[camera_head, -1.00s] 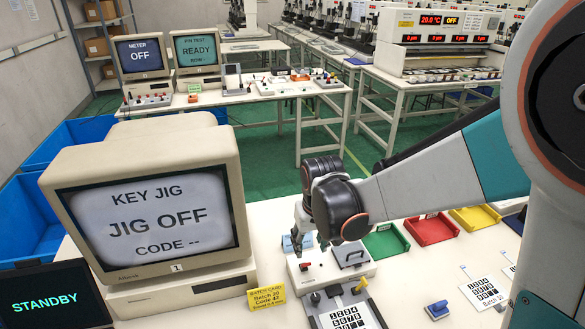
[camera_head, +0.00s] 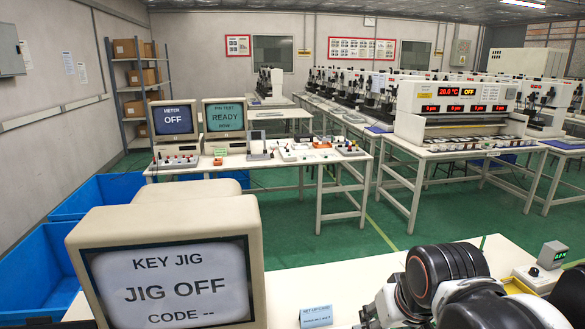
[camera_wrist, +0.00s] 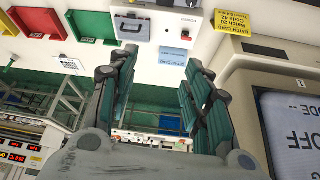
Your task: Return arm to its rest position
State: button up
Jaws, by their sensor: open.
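My arm (camera_head: 445,285) is folded at the lower right of the head view, above the near bench. Its gripper is not clear there, being partly cut off by the frame's bottom edge. In the wrist view my gripper (camera_wrist: 160,64) is open, its two green-grey fingers wide apart with nothing held between them. The key jig monitor (camera_head: 165,275) at the lower left reads JIG OFF, CODE --. The wrist view shows the white jig box (camera_wrist: 158,32) with its grey lid and red knob beyond the fingertips, apart from them.
The near bench (camera_head: 330,285) carries a set-up card (camera_head: 316,316) and a small meter (camera_head: 553,254). In the wrist view a red tray (camera_wrist: 38,20), a green tray (camera_wrist: 92,25) and a yellow batch card (camera_wrist: 235,22) lie on the bench. Green floor (camera_head: 300,225) is open behind.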

jog(key=s+d+r+t, duration=0.1)
jog(key=s+d, duration=0.2)
jog(key=s, duration=0.3)
jog(key=shift+s+r+m+t, duration=0.15)
jog(key=shift+m+t, duration=0.25)
dwell(1.7)
